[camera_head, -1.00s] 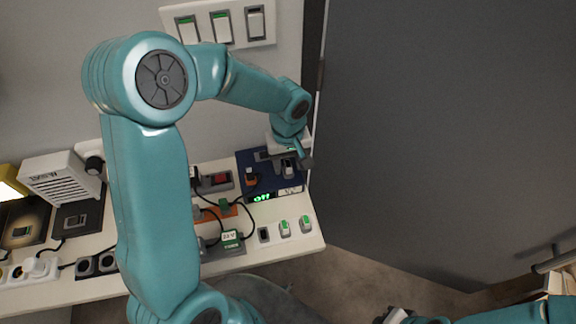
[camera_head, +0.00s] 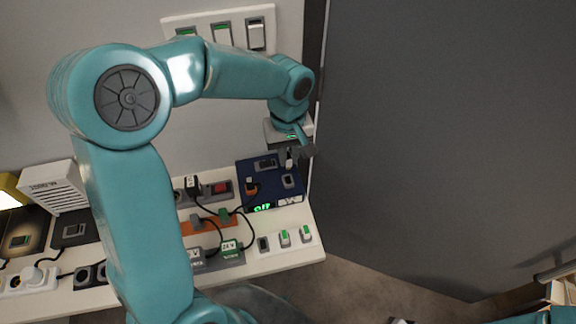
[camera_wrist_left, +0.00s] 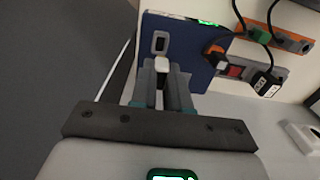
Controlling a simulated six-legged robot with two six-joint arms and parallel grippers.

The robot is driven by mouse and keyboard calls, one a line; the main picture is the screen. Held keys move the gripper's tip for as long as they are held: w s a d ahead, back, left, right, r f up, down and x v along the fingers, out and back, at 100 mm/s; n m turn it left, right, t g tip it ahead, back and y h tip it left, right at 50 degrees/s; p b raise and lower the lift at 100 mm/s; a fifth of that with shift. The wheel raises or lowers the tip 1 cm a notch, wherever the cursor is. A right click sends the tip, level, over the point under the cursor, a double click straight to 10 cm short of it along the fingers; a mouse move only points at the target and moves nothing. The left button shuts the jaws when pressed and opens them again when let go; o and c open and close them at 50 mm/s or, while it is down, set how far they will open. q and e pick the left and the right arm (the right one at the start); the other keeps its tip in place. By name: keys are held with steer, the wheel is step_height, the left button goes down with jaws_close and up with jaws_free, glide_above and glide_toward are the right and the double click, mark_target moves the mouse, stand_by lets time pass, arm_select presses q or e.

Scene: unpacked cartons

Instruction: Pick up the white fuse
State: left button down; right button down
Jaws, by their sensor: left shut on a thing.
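The white fuse (camera_wrist_left: 162,64) shows between the fingertips of my left gripper (camera_wrist_left: 165,88) in the left wrist view. In the head view the fuse (camera_head: 289,155) hangs below my left gripper (camera_head: 290,150), above the back right of the dark blue box (camera_head: 271,184). The gripper is shut on it, and its fingers hide the lower part of the fuse in the wrist view. The blue box (camera_wrist_left: 195,60) has a slot (camera_head: 288,181) at its right that now looks empty. My right gripper is barely visible at the bottom edge (camera_head: 400,321).
An orange plug (camera_head: 251,188) with a cable sits in the blue box, whose display reads "off" (camera_head: 262,207). Black cables and modules crowd the shelf to the left. A strip with green-topped switches (camera_head: 285,238) lies in front. A grey panel (camera_head: 430,130) stands at the right.

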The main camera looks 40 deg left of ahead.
mark_target(289, 155)
arm_select(q)
step_height(289, 155, up, 13)
steer(key=shift+p, duration=0.3)
steer(key=shift+w, duration=0.15)
